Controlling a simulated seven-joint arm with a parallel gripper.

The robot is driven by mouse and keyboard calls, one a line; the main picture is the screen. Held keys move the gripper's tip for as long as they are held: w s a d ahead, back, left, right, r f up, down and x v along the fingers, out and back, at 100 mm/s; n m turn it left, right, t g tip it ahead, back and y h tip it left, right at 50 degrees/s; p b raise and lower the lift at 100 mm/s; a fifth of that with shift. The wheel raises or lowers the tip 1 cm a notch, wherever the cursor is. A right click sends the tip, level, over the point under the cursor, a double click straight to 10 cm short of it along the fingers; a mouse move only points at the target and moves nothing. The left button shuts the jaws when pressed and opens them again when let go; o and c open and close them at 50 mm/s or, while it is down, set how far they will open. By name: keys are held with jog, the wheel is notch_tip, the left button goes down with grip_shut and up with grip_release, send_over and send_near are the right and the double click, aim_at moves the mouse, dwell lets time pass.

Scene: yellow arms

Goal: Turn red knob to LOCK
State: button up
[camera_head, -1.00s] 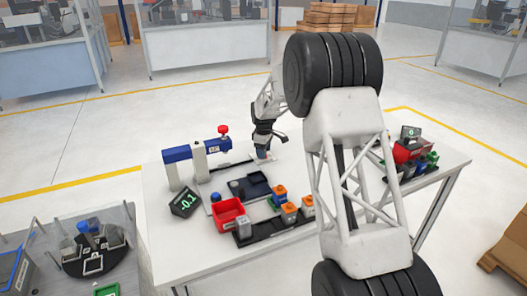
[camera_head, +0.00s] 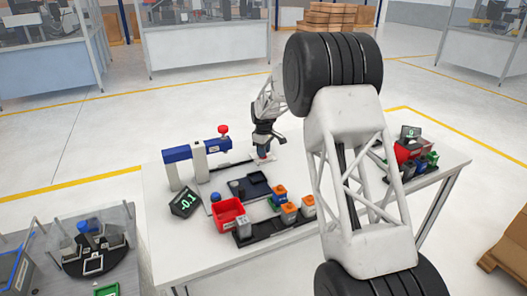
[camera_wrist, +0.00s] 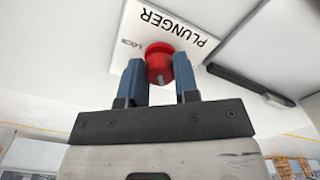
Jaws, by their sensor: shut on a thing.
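The red knob (camera_wrist: 159,63) sits on a white plate (camera_wrist: 187,31) marked PLUNGER, which appears upside down in the wrist view. A small label (camera_wrist: 127,43), too small to read surely, is left of the knob. A grey mark shows on the knob's near side. My gripper (camera_wrist: 160,70) has its two blue fingers on either side of the knob and is shut on it. In the head view my gripper (camera_head: 263,153) points down at the white plate (camera_head: 265,160) on the table; the knob is hidden there by the fingers.
A blue-and-white press (camera_head: 190,153) with a red ball top (camera_head: 223,130) stands left of my gripper. A display (camera_head: 185,202), red bin (camera_head: 228,211), dark tray (camera_head: 257,186) and several small containers stand nearer. A dark bar (camera_wrist: 250,85) lies beside the plate.

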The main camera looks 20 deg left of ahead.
jog(key=m, duration=0.7)
jog(key=shift+m, duration=0.4)
jog(key=m, duration=0.4)
jog(key=shift+r, duration=0.1)
jog(key=shift+a+m, duration=0.1)
jog(key=shift+m, duration=2.1)
jog(key=o, duration=0.9)
jog(key=shift+r, duration=3.85)
